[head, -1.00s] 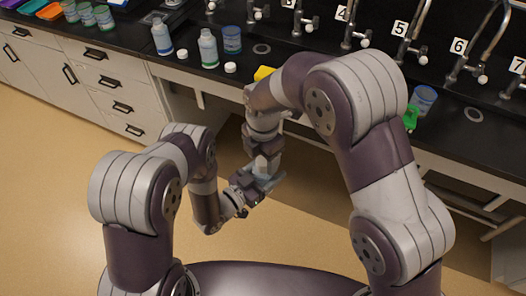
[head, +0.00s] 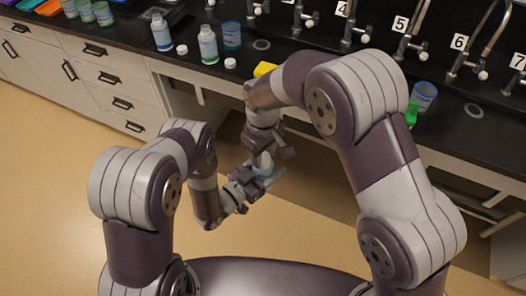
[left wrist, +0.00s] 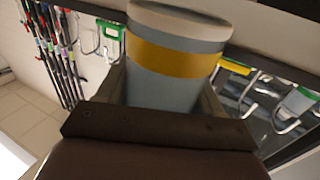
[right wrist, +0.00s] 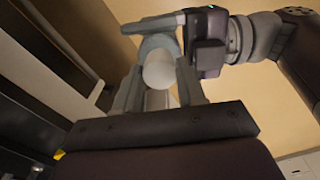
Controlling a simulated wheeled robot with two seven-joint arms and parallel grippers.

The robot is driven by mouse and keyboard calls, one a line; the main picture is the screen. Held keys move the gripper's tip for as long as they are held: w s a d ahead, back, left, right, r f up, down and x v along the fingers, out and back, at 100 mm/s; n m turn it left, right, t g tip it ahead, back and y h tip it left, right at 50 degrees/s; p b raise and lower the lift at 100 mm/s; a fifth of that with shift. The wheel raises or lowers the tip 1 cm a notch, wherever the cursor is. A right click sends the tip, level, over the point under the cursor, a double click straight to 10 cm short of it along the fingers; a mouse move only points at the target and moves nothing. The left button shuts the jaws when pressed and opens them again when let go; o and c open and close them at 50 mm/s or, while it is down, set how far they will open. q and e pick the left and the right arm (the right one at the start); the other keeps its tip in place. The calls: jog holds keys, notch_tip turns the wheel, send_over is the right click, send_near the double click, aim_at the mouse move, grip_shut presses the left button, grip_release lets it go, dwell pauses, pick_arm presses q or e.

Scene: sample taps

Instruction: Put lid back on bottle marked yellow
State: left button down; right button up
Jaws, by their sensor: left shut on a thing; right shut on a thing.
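The bottle with the yellow band (left wrist: 175,58) fills the middle of the left wrist view, between the fingers of my left gripper. In the head view the bottle (head: 265,163) is a small pale blue shape in front of the bench. My left gripper (head: 260,180) is shut on it. My right gripper (right wrist: 160,85) comes from above and is shut on a white round lid (right wrist: 158,68). The lid is at the bottle's top end; I cannot tell whether it is seated. The bottle's mouth is hidden.
On the black bench (head: 290,66) stand two bottles (head: 208,45), a blue jar (head: 231,36) and loose white lids (head: 230,63). A yellow object (head: 264,69) lies near the front edge. A blue cup (head: 423,96) is at the right. Numbered taps line the back.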

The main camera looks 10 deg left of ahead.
jog(key=m, duration=0.4)
jog(key=shift+m, duration=0.3)
jog(key=m, duration=0.3)
jog(key=shift+m, duration=0.4)
jog(key=m, duration=0.3)
jog(key=shift+m, duration=0.4)
jog(key=m, duration=0.4)
jog(key=shift+m, duration=0.3)
jog(key=o, duration=1.2)
jog(key=shift+c, duration=0.2)
notch_tip(320, 180, up, 4)
jog(key=shift+r, duration=0.2)
jog(key=shift+c, duration=0.3)
